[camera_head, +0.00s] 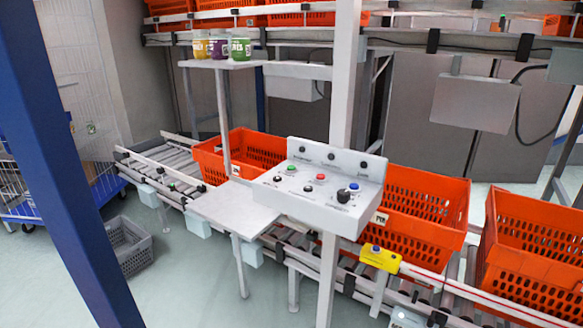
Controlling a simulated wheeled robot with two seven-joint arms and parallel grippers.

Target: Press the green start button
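A white control box (375,170) stands on a pale post near the middle of the view. The green button (291,169) is at the left of its sloped face, with nothing in front of it. A red button (320,177) is near the middle and a blue button (354,187) is toward the right. Dark controls sit among them, including a larger black knob (343,196). Neither my left nor my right gripper is in view, and nothing touches the box.
A small pale table (232,207) stands just left of the box. Orange totes (420,215) sit on the roller conveyor (172,160) behind and right. A yellow button box (379,257) is on the conveyor's front rail. A blue post (62,150) crosses the left foreground.

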